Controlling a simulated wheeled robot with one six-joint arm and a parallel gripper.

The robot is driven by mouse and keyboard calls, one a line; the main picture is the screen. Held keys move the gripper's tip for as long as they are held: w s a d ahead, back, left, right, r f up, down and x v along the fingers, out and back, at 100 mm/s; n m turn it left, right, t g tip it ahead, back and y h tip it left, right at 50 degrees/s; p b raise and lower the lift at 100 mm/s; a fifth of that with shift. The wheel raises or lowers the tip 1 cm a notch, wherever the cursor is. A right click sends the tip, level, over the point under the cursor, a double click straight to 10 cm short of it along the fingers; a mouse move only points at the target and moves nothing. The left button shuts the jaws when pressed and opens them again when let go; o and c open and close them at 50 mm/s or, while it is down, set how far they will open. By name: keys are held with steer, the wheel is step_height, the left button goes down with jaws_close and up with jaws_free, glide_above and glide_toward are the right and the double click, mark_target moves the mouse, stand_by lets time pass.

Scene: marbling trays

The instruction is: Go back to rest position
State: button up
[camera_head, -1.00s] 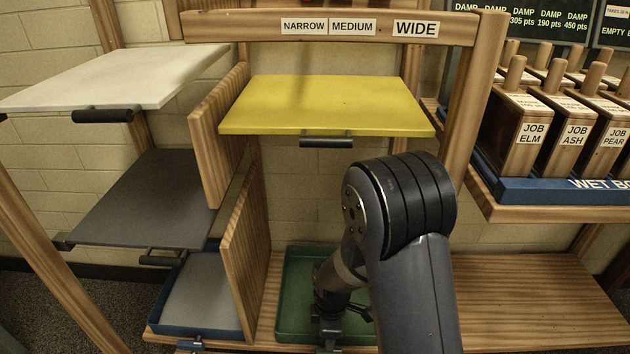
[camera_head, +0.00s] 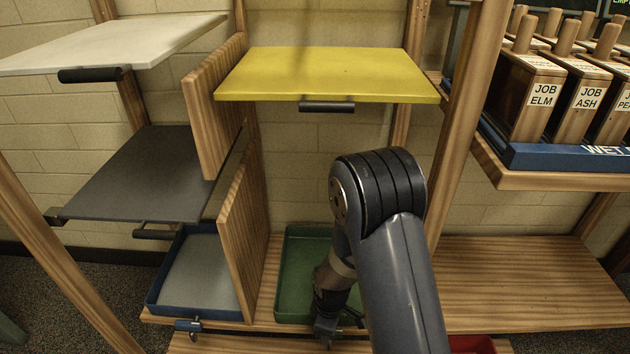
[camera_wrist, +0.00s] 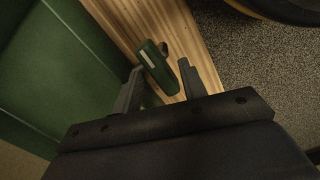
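My gripper (camera_head: 327,338) is low in the head view, in front of the green tray (camera_head: 296,262) on the bottom shelf. My own arm hides the tray's right part. In the wrist view my gripper (camera_wrist: 160,66) has its two dark fingers apart. A green handle (camera_wrist: 154,62) with a pale stripe lies between and just beyond the fingertips. I see a gap on the left side; whether the right finger touches the handle I cannot tell. The green tray (camera_wrist: 45,75) fills the left of the wrist view.
A yellow board (camera_head: 325,75) is above my arm. A white board (camera_head: 110,45), a grey board (camera_head: 140,175) and a blue-rimmed tray (camera_head: 200,310) are at left. Upright wooden dividers (camera_head: 245,240) stand beside the green tray. Labelled wooden blocks (camera_head: 530,95) stand at right. The bottom shelf (camera_head: 510,280) is bare at right.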

steer(key=m, duration=0.5)
stand_by(0.7)
